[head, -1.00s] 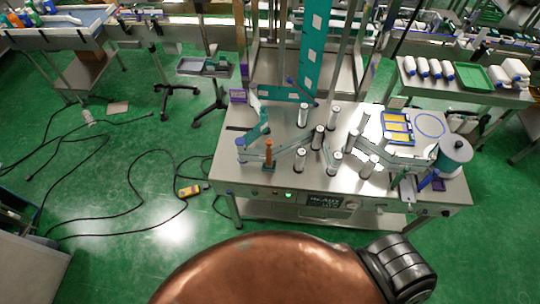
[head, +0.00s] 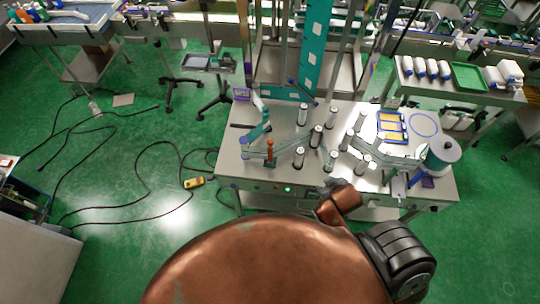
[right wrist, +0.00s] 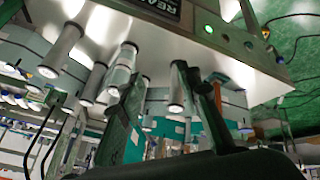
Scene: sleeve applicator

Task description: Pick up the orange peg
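The orange peg (head: 270,149) stands upright at the left front of the steel table, beside a slanted guide rail. My right gripper (head: 335,186) is small and partly hidden by my copper arm part at the table's front edge, to the right of the peg and apart from it. In the right wrist view its two dark fingers (right wrist: 165,88) stand apart, with nothing clearly held between them. My left gripper is not in view.
The steel table (head: 232,172) carries several white-topped rollers (head: 316,135), a large spool (head: 441,152) at the right and a yellow-and-blue tray (head: 391,127). A tall teal column (head: 313,50) rises behind. A yellow pendant (head: 194,183) and cables lie on the green floor.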

